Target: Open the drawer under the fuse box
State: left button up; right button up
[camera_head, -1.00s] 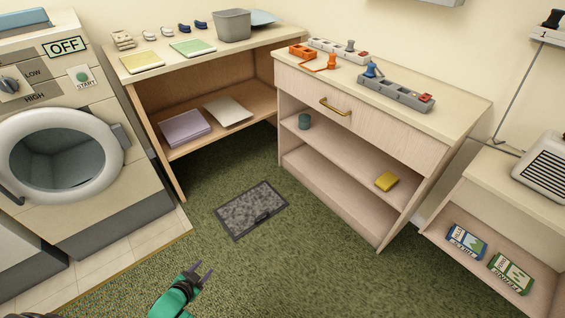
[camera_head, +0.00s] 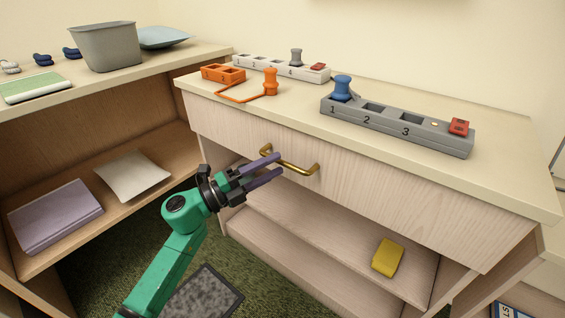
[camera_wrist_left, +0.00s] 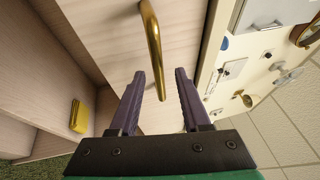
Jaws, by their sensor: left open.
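The drawer (camera_head: 375,190) is a pale wood front below the counter top, and it looks closed. Its curved brass handle (camera_head: 300,169) is near the drawer's left part. My left gripper (camera_head: 276,164) is open, with its purple fingers at the left end of the handle. In the left wrist view the handle (camera_wrist_left: 151,40) runs into the space between the open fingertips (camera_wrist_left: 160,82); contact cannot be told. A grey numbered block (camera_head: 400,128) with a blue plug and a red piece sits on top above the drawer. My right gripper is not in view.
An orange block (camera_head: 222,73) and a light numbered strip (camera_head: 275,66) lie on the counter's back left. A yellow item (camera_head: 388,257) lies on the shelf below. A side bench (camera_head: 190,54) with a grey bin (camera_head: 104,46) stands left. Green carpet shows below.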

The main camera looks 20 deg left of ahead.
aim_at(279, 163)
pick_arm(q)
jog(key=shift+x, duration=1.55)
jog(key=shift+f, duration=0.1)
grip_shut()
jog(key=shift+a, duration=0.1)
